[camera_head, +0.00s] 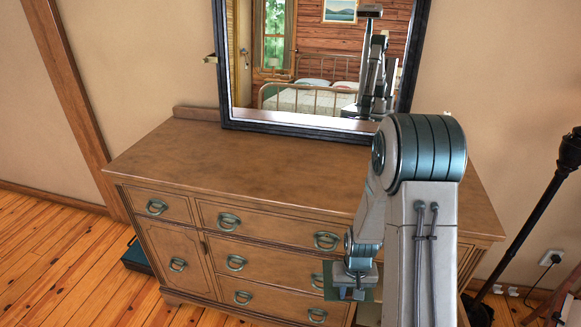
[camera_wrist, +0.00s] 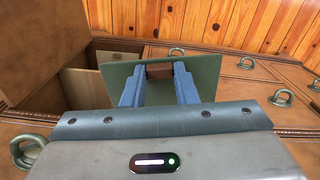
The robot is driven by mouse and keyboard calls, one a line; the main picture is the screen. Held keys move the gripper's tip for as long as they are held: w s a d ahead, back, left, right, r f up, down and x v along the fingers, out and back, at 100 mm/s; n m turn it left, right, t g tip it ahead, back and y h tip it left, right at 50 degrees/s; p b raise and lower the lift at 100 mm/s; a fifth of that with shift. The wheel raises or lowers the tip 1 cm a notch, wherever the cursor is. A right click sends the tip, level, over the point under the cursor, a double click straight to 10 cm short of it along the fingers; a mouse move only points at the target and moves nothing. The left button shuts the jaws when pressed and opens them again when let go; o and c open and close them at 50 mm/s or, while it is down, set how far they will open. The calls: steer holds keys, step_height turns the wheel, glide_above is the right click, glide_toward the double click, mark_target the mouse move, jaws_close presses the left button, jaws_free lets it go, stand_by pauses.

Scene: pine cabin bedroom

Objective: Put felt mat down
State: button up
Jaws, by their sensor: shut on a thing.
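The felt mat (camera_wrist: 207,73) is a flat dark green square. In the wrist view my gripper (camera_wrist: 157,74) is shut on it, with the two blue fingers over its near part. A small brown patch shows between the fingertips. In the head view my gripper (camera_head: 350,292) is low in front of the dresser's drawer fronts, at the right. Part of the green mat (camera_head: 329,281) shows beside it there; my arm hides the rest.
The wooden dresser (camera_head: 240,165) has a wide bare top, with a black-framed mirror (camera_head: 318,128) at its back. In the wrist view an open compartment (camera_wrist: 90,84) with a brown panel (camera_wrist: 42,45) is left of the mat. A dark stand (camera_head: 545,200) is at the right.

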steer(key=s+d+r+m, duration=0.1)
steer(key=d+r, duration=0.2)
steer(key=r, duration=1)
steer(key=s+d+r+m, duration=0.1)
steer(key=d+r, duration=0.3)
steer(key=r, duration=1)
steer(key=shift+s+d, duration=0.25)
steer(key=shift+s, duration=0.35)
steer(key=shift+r, duration=0.15)
